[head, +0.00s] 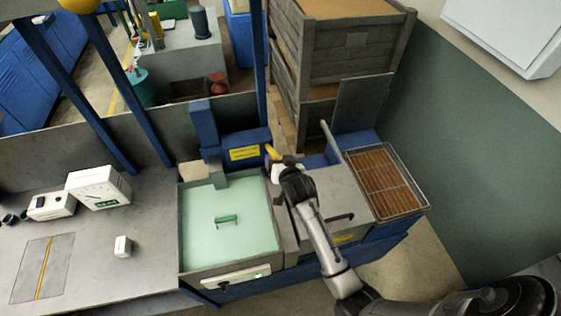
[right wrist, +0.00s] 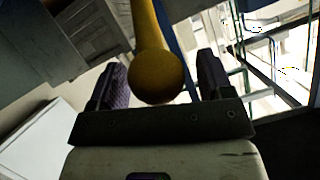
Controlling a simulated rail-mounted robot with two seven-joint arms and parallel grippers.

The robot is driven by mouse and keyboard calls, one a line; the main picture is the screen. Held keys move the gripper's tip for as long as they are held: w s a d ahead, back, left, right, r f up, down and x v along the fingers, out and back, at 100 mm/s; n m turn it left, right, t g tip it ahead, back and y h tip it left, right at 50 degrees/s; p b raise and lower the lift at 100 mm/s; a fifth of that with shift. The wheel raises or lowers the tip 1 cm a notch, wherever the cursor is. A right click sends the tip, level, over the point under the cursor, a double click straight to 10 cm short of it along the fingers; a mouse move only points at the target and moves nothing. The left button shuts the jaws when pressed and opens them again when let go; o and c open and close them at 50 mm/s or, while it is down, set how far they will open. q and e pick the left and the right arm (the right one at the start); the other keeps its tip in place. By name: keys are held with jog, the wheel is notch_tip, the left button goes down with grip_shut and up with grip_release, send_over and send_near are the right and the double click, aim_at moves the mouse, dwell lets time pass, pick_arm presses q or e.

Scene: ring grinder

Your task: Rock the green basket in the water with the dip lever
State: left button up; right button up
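The dip lever (head: 271,152) shows as a yellow end at the back right corner of the tank, partly hidden by my right gripper (head: 278,160). In the right wrist view the lever's yellow rod and round knob (right wrist: 156,76) lie between the two dark fingers of the right gripper (right wrist: 162,78). Gaps show on both sides of the knob, so the gripper is open around it and not clamped. The water tank (head: 186,243) holds pale green water. A green handle (head: 227,219) shows in the water; the rest of the basket is not clearly visible. My left gripper is out of view.
A grey bench (head: 140,270) with white meters (head: 98,187) and a small white block (head: 122,246) lies left of the tank. A grey lid with a dark handle (head: 340,217) and a brown grated tray (head: 383,180) lie to the right. Wooden crates (head: 345,50) stand behind.

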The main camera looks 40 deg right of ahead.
jog(key=shift+s, duration=0.1)
jog(key=shift+s+a+r, duration=0.1)
jog(key=shift+s+a, duration=0.15)
jog(key=shift+s, duration=0.25)
jog(key=b+v, duration=0.2)
jog(key=v, duration=1)
jog(key=shift+s+r, duration=0.15)
jog(key=shift+s, duration=0.15)
jog(key=s+a+f+n+g+y+p, duration=0.1)
jog(key=s+a+f+n+g+y, duration=0.1)
jog(key=s+a+n+g+y, duration=0.35)
jog(key=s+a+f+n+g+p, duration=0.1)
jog(key=s+f+n+g+p, duration=0.1)
jog(key=s, duration=0.7)
jog(key=s+a+f+n+g+p, duration=0.1)
jog(key=s+a+f+n+p, duration=0.1)
jog(key=s, duration=0.7)
jog(key=shift+a+f+g+p, duration=0.2)
jog(key=shift+g+p, duration=0.15)
jog(key=shift+p, duration=0.35)
